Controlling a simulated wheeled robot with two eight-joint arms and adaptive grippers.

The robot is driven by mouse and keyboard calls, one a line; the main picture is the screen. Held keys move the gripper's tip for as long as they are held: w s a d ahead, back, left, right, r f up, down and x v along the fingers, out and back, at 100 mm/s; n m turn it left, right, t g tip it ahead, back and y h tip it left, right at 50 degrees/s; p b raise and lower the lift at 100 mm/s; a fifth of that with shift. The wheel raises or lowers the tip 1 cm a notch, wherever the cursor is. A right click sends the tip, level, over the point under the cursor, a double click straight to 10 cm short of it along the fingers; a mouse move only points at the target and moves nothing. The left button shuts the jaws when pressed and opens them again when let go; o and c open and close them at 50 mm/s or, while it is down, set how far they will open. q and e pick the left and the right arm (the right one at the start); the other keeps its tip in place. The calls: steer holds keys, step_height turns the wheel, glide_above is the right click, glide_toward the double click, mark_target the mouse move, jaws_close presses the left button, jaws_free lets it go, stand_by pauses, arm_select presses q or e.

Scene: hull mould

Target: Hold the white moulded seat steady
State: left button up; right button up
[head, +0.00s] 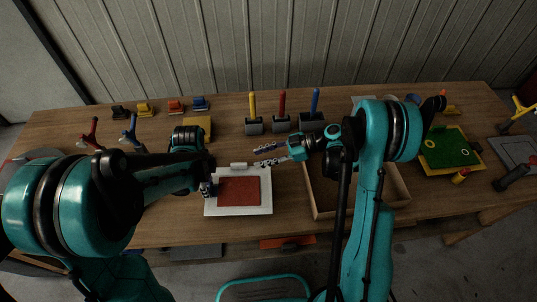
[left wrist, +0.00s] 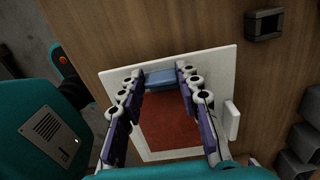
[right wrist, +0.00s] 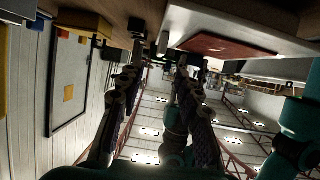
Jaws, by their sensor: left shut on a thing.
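The white moulded seat (head: 265,201) is a flat white plate with a red rectangular middle, lying on the bench. Its white rim also shows in the left wrist view (left wrist: 224,75) and near the top of the right wrist view (right wrist: 190,25). My left gripper (head: 208,188) is at the seat's left edge in the head view. In the left wrist view its fingers (left wrist: 158,75) are shut on a blue block (left wrist: 160,80) at the seat's edge. I cannot tell whether the block is fixed to the seat. My right gripper (head: 266,154) is open and empty, above and behind the seat.
A wooden tray (head: 318,210) stands right of the seat, partly hidden by my right arm. Grey holders with yellow, red and blue handles (head: 283,102) stand behind. A green and yellow board (head: 440,150) lies at the right. Several coloured clamps (head: 146,109) are at the back left.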

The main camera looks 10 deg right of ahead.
mark_target(237, 164)
steer(key=x, duration=0.9)
steer(key=shift+a+f, duration=0.2)
steer(key=shift+a, duration=0.1)
jaws_close()
steer(key=shift+c, duration=1.1)
jaws_free()
